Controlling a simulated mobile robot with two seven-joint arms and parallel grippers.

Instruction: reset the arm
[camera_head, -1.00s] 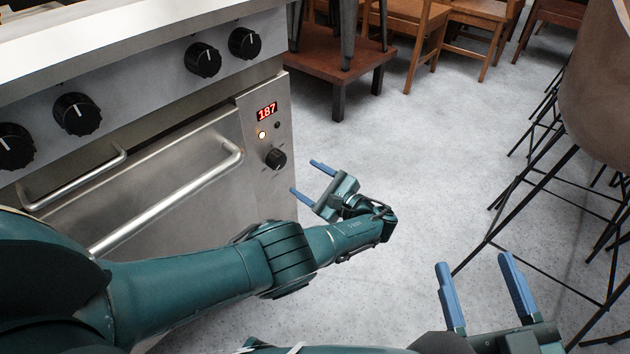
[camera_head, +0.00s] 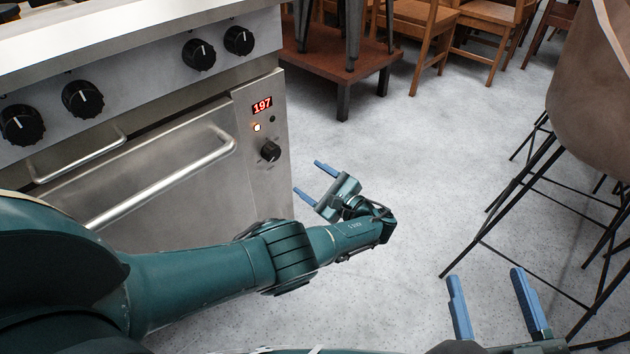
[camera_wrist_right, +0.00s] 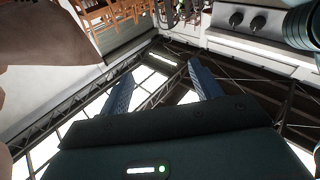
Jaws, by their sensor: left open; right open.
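My left gripper (camera_head: 312,180) is open and empty, with its two blue fingers pointing left towards the right end of the steel oven (camera_head: 165,180). A gap of floor shows between the fingers and the oven in the picture. My left arm reaches across in front of the oven door. My right gripper (camera_head: 492,305) is open and empty at the lower right of the head view, fingers pointing up in the picture. Its fingers also show in the right wrist view (camera_wrist_right: 160,90), apart with nothing between them.
A brown stool (camera_head: 600,100) with thin black legs stands right, close to my right gripper. Wooden chairs (camera_head: 420,30) stand behind. Grey floor (camera_head: 400,140) is clear between.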

